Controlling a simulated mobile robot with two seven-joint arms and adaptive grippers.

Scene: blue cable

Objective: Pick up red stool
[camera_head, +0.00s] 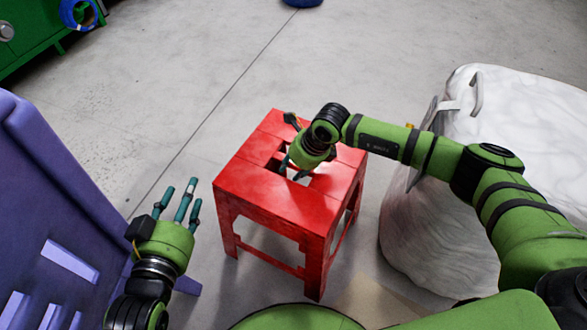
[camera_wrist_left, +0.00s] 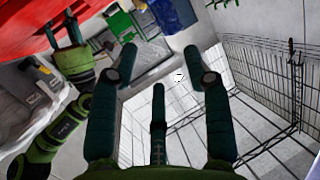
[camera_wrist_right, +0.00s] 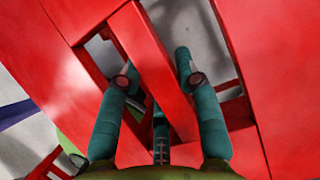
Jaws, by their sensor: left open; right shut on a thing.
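The red stool (camera_head: 285,205) stands upright in the middle of the head view. Its square seat has slots with a slat (camera_wrist_right: 150,70) between them. My right gripper (camera_head: 292,168) reaches down from above at the seat's middle. In the right wrist view my right gripper's fingers (camera_wrist_right: 155,75) go into the slots on both sides of the slat, and it is shut on the stool. I cannot tell whether the feet touch the floor. My left gripper (camera_head: 180,193) is open and empty, left of the stool. The stool's red edge shows in the left wrist view (camera_wrist_left: 25,25).
A large white bag (camera_head: 520,105) with handles stands close to the stool's right. A purple plastic thing (camera_head: 50,200) fills the left edge near my left gripper. A green cabinet (camera_head: 30,35) with a blue cable coil (camera_head: 80,12) is at the back left.

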